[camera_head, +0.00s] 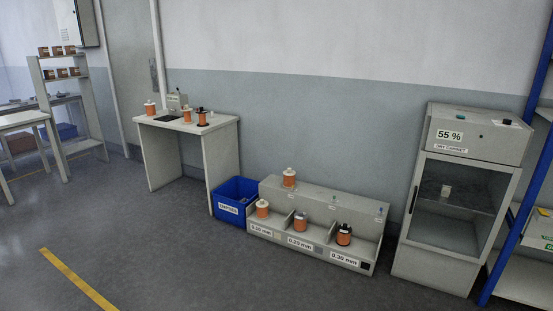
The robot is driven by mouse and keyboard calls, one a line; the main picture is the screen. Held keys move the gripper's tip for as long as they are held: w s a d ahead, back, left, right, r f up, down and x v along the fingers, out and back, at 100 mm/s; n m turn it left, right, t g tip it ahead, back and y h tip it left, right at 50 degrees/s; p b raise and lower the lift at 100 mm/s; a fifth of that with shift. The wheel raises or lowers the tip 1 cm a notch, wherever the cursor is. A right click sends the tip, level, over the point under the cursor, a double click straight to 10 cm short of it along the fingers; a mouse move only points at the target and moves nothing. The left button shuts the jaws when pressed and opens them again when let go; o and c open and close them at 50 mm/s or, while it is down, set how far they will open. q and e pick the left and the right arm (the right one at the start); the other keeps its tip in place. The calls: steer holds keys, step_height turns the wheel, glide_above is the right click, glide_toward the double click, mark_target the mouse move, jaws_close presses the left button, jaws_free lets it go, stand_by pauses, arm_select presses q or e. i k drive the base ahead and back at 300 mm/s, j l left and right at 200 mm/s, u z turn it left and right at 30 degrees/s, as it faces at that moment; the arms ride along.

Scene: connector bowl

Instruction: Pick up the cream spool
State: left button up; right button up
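Three spools with cream flanges and orange windings are in view. One cream spool (150,108) stands at the left end of the white table (222,122). Another cream spool (289,178) stands on the upper ledge of the grey rack (325,204). A third cream spool (262,209) stands in the rack's left compartment. A spool with greyish flanges (300,223) is in the middle compartment and a black-flanged spool (344,235) is in the right one. Neither of my grippers is in view.
More spools, one dark-flanged (202,118), stand on the table. A blue bin (236,190) sits between table and rack. A dry cabinet (455,200) stands right of the rack, beside blue-framed shelving (520,180). The floor (170,250) in front is clear.

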mark_target(289, 175)
steer(key=i, duration=2.75)
